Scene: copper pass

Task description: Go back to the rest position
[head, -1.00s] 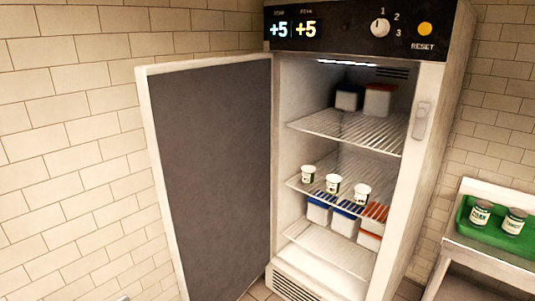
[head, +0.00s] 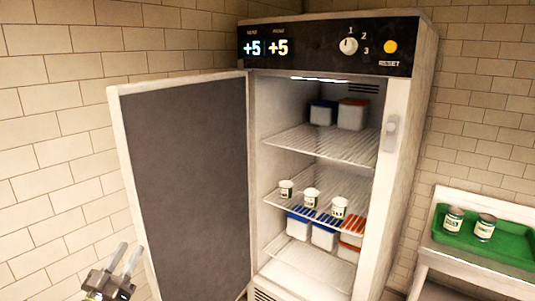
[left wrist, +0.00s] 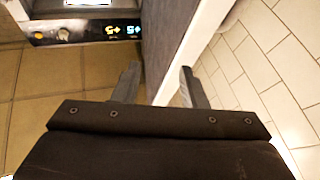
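My left gripper (head: 126,258) is at the bottom left of the head view, in front of the lower part of the open fridge door. Its two fingers are apart with nothing between them. The left wrist view also shows the open fingers (left wrist: 158,85), with the fridge door edge (left wrist: 190,50) beyond them. The fridge (head: 398,150) stands with its grey-lined door (head: 185,180) swung wide open to the left. My right gripper is in neither view.
Three small white tubs (head: 311,198) stand on the middle shelf. Lidded boxes are on the top shelf (head: 330,145) and below the middle one. A green tray (head: 510,246) with two cans (head: 453,219) sits on a metal table at right. A tiled wall is behind.

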